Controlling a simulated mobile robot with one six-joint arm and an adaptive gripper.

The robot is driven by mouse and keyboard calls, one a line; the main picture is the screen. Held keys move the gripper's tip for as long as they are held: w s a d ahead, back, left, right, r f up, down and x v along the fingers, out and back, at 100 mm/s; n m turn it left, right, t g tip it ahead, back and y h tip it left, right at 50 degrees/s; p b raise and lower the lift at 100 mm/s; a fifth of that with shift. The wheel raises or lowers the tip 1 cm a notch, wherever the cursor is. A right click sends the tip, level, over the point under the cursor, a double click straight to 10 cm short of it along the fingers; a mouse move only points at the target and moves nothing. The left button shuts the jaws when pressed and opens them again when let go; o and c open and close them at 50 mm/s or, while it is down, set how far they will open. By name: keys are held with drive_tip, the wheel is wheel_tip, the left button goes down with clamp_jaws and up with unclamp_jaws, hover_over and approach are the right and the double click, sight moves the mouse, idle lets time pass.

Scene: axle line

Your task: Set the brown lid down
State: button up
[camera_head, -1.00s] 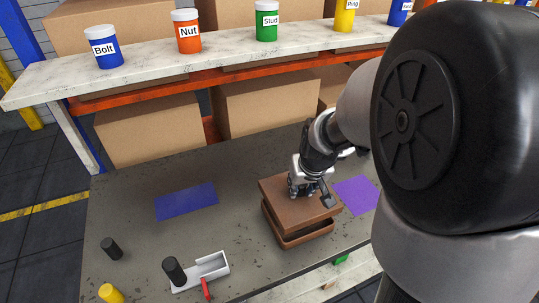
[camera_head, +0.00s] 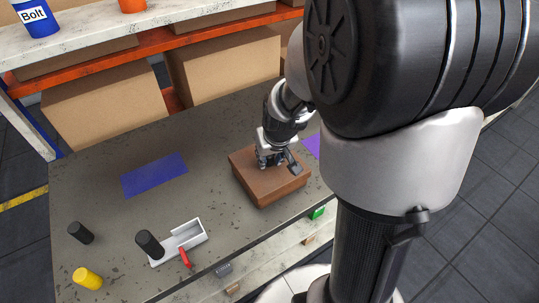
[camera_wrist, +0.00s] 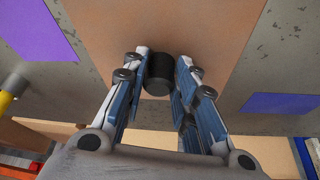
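The brown lid (camera_head: 255,164) lies on top of the brown box (camera_head: 284,193) at the table's right side in the head view. No gap shows between lid and box from here. My gripper (camera_head: 270,160) is over the lid, pointing down. In the wrist view my gripper (camera_wrist: 163,62) has its two fingers on either side of the lid's black knob (camera_wrist: 158,76), closed about it. The lid's flat top (camera_wrist: 110,30) fills the middle of that view. The box's far side is hidden.
A blue mat (camera_head: 154,175) lies left of the box, and a purple mat (camera_head: 312,146) partly shows behind it. A grey tray (camera_head: 188,238) with a black cylinder (camera_head: 149,243), another black cylinder (camera_head: 81,232) and a yellow one (camera_head: 88,278) stand front left.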

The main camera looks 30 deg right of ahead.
drive_tip(key=o, duration=0.4)
drive_tip(key=shift+r, duration=0.1)
drive_tip(key=shift+r+p, duration=0.25)
drive_tip(key=shift+p, duration=0.1)
drive_tip(key=d+p+v, duration=0.1)
drive_tip(key=p+v, duration=0.3)
drive_tip(key=v, duration=0.7)
drive_tip(key=s+a+r+n, duration=0.1)
drive_tip(key=s+a+r, duration=0.1)
drive_tip(key=s+a, duration=0.2)
drive_tip(key=s+a+r, duration=0.3)
drive_tip(key=s+a, duration=0.1)
drive_tip(key=s, duration=0.2)
drive_tip(key=s+a+r+n+y, duration=0.1)
drive_tip(key=s+a+r, duration=0.2)
drive_tip(key=s+a, duration=0.1)
drive_tip(key=shift+s+a+r+n, duration=0.1)
drive_tip(key=shift+s+n, duration=0.05)
drive_tip(key=shift+s, duration=0.3)
drive_tip(key=shift+s+a+r+n, duration=0.1)
drive_tip(key=shift+s+a+n, duration=0.05)
drive_tip(key=shift+s, duration=0.3)
